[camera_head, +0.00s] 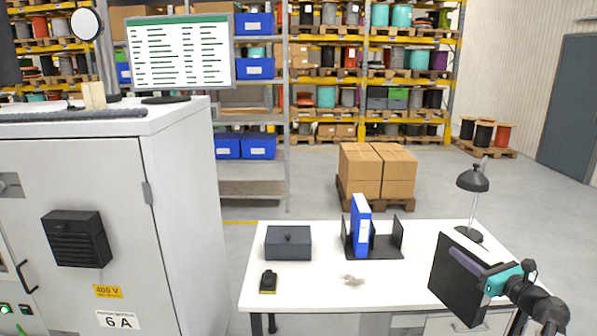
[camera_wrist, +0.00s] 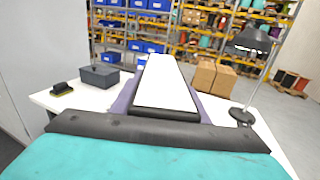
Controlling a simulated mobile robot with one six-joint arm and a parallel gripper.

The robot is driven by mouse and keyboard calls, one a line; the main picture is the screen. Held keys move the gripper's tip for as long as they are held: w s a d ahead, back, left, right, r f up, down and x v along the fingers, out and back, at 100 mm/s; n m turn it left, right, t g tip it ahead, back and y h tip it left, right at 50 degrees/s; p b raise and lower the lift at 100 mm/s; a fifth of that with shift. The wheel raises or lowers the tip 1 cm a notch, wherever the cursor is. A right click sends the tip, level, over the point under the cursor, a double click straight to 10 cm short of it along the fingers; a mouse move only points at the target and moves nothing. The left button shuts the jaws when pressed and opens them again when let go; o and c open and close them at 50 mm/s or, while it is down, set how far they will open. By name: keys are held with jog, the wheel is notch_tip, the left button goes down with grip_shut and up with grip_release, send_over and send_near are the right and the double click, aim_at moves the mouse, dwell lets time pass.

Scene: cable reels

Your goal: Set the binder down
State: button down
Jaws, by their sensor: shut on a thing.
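My gripper (camera_head: 482,270) is shut on a black binder (camera_head: 452,277). The binder is upright and slightly tilted, at the right front of the white table (camera_head: 312,295). I cannot tell whether its lower edge touches the table. In the wrist view the binder (camera_wrist: 166,84) shows a long white face with a dark near edge, between my purple fingers. A blue binder (camera_head: 361,225) stands upright at the left side of a black desk rack (camera_head: 376,253). The rack has free room right of the blue binder. The held binder hides part of the table in the wrist view.
A dark grey box (camera_head: 288,243) and a black-and-yellow brush-like item (camera_head: 268,282) are on the table's left. A small grey thing (camera_head: 353,281) lies mid-table. A black lamp (camera_head: 473,180) stands at the back right. A grey cabinet (camera_head: 80,190) is left of the table.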

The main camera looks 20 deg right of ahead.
jog(key=w+a+f+n+g+y, duration=0.2)
jog(key=w+a+f+n+y, duration=0.25)
jog(key=a, duration=1.05)
jog(key=w+a+f+n+g+y, duration=0.3)
jog(key=w+a+y, duration=0.25)
jog(key=a, duration=0.95)
jog(key=w+a+f+n+g+y, duration=0.25)
jog(key=w+a+f+y, duration=0.2)
jog(key=a, duration=1.05)
notch_tip(320, 180, down, 10)
jog(key=b, duration=1)
jog(key=shift+w+a+n, duration=0.25)
jog(key=shift+a+n, duration=0.05)
jog(key=shift+r, duration=0.15)
jog(key=a+r+p, duration=0.3)
jog(key=r+p, duration=0.6)
jog(key=a+r+p, duration=0.4)
jog(key=r+p, duration=0.4)
jog(key=p, duration=0.1)
jog(key=shift+r, duration=0.4)
jog(key=shift+d, duration=0.15)
